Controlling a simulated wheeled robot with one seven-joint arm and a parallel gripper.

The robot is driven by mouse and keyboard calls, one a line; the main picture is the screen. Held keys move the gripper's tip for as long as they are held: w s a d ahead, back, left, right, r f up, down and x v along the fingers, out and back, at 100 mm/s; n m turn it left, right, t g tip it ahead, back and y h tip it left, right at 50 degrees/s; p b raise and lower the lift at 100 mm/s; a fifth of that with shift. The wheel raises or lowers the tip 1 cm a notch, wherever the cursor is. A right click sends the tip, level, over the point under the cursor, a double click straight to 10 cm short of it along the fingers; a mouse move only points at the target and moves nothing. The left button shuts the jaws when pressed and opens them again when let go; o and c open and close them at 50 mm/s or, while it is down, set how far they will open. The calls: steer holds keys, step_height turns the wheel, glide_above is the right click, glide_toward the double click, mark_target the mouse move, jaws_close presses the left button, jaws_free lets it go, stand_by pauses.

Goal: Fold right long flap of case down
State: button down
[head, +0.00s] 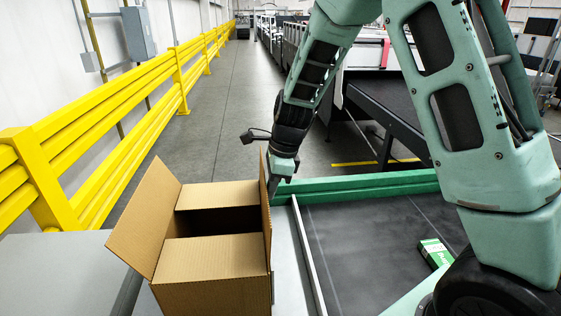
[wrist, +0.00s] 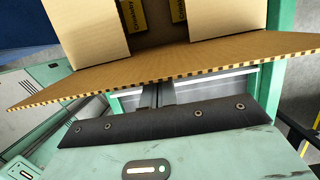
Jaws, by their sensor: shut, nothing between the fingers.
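The brown cardboard case (head: 215,285) stands open at the lower left of the head view. Its two short flaps (head: 217,195) are folded inward, with a dark gap between them. The left long flap (head: 145,217) leans outward. The right long flap (head: 265,205) stands roughly upright; its corrugated edge crosses the wrist view (wrist: 165,72). My gripper (head: 273,188) is shut and empty, pointing down on the outer right side of this flap, near its far end. In the wrist view its fingers (wrist: 158,95) pass behind the flap's edge, so their tips are hidden; contact is unclear.
Yellow lettered packs (wrist: 133,15) show inside the case between the short flaps. A dark conveyor bed (head: 385,235) with a green frame lies right of the case, carrying a green-and-white carton (head: 435,253). A yellow guardrail (head: 120,125) runs along the left; the aisle floor behind is clear.

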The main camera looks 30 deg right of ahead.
steer(key=shift+w+a, duration=0.25)
steer(key=shift+a, duration=0.3)
